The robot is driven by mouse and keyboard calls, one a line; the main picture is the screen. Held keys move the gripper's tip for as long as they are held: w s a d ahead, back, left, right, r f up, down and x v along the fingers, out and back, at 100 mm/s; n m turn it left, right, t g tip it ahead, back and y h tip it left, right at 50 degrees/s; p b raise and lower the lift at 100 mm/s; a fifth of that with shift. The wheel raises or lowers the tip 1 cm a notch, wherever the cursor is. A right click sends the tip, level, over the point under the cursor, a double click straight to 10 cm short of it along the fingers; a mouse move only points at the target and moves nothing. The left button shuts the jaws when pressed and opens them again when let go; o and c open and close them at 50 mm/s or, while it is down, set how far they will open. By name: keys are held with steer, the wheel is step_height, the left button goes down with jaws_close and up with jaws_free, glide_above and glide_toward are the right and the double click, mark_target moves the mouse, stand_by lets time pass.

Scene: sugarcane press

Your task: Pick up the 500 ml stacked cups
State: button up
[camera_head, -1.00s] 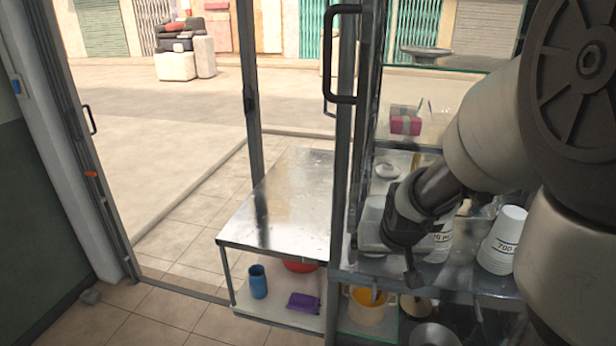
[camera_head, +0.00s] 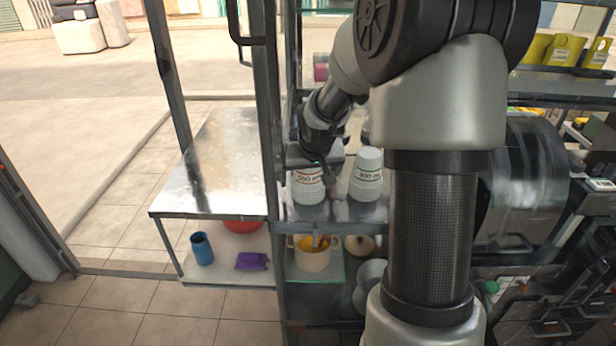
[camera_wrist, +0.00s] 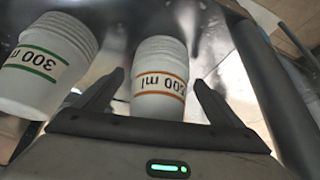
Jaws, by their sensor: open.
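The 500 ml stacked cups (camera_head: 308,187) are a white, upside-down stack with an orange-lined label, on the metal shelf (camera_head: 340,212). In the wrist view the stack (camera_wrist: 160,75) stands between my two fingers, its label partly cut by the angle. My gripper (camera_wrist: 158,100) is open, with one finger on each side of the stack and gaps visible. In the head view my gripper (camera_head: 320,160) is at the stack's top, and its fingers are hard to make out. The 300 ml stack (camera_head: 367,178), with green lines in the wrist view (camera_wrist: 45,62), stands close to its right in the head view.
A dark metal post (camera_head: 270,130) rises just left of the cups. Left of it is a bare steel table (camera_head: 215,165). Below the shelf are a cream pot (camera_head: 313,258) and a glass pane. A large metal drum (camera_head: 530,185) is at the right.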

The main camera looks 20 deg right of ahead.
steer(key=shift+w+f, duration=0.1)
steer(key=shift+f, duration=0.05)
steer(key=c, duration=1.2)
